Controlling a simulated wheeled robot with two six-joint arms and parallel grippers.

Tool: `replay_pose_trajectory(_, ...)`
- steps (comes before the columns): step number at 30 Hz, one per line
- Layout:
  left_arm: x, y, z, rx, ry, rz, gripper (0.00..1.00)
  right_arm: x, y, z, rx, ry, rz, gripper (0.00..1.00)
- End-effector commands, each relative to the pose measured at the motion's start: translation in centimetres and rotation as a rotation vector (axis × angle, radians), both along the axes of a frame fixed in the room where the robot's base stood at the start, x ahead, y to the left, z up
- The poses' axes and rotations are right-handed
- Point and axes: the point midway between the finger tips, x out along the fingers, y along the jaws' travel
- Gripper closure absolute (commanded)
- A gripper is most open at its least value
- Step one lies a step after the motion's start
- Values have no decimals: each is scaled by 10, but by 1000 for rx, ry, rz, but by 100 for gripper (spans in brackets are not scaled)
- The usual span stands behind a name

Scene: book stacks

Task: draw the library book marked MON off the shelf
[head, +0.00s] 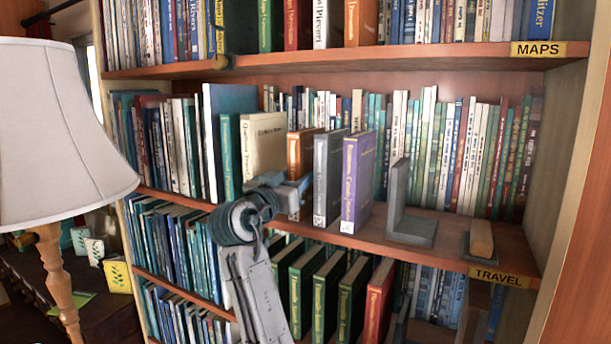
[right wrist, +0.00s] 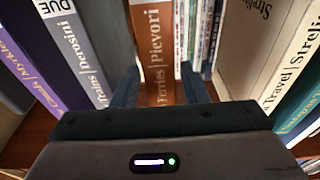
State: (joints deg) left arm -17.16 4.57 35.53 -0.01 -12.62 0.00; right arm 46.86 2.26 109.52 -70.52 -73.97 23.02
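I cannot read a MON mark on any book in these views. My right gripper (head: 297,187) is at the middle shelf, in front of an orange book (head: 300,152). In the right wrist view the fingers (right wrist: 160,84) stand open, one on each side of this book's spine (right wrist: 153,40), lettered "Ferries" and "Pievori". I cannot tell whether they touch it; a gap shows on the right. The spine's lower end is hidden by the gripper. A grey book (head: 328,178) stands beside it; its spine (right wrist: 78,45) bears a DUE sticker. My left gripper is not in view.
A purple book (head: 357,182) stands beside the grey one, then a grey bookend (head: 408,215). A cream book (head: 263,140) is left of the orange one. The shelf is labelled TRAVEL (head: 499,276). A lamp (head: 60,130) stands at left.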

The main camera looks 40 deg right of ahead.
Motion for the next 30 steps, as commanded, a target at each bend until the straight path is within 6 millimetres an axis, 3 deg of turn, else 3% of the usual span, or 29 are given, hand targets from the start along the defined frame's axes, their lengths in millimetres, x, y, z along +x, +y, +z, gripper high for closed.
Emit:
replay_pose_trajectory(2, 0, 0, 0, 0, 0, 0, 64, 0, 0, 0, 0, 0, 0, 62)
replay_pose_trajectory(8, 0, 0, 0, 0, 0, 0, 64, 0, 0, 0, 0, 0, 0, 100)
replay_pose_trajectory(25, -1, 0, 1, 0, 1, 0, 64, 0, 0, 11, -1, -3, 0, 100)
replay_pose_trajectory(30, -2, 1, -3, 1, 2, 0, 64, -4, 11, 9, 1, -2, 3, 100)
